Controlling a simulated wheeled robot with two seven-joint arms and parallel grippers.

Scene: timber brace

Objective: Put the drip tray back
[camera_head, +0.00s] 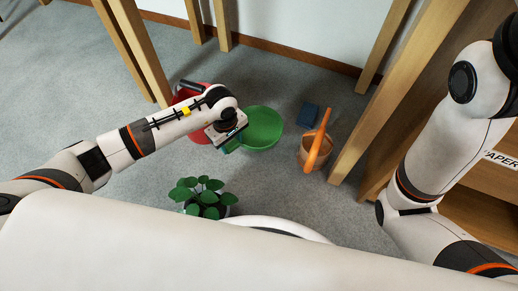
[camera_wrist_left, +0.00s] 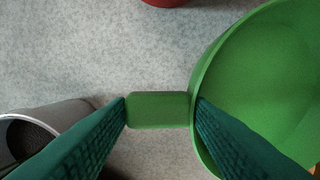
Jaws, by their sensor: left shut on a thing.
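The green round tray (camera_head: 262,128), which I take to be the drip tray, is beside my left gripper (camera_head: 232,146), low over the grey floor; I cannot tell whether it touches the floor. In the left wrist view the green tray (camera_wrist_left: 262,80) fills the right side, its inside empty. A short green tab (camera_wrist_left: 160,110) sticks out from its rim. My left gripper (camera_wrist_left: 162,112) is shut on this tab, one teal finger at each end of it. My right arm shows at the right, but its gripper is out of view.
A leafy plant (camera_head: 203,196) in a pot stands nearer to me. A red round thing (camera_head: 203,135) is partly behind my left arm. Wooden legs (camera_head: 350,140) stand around.

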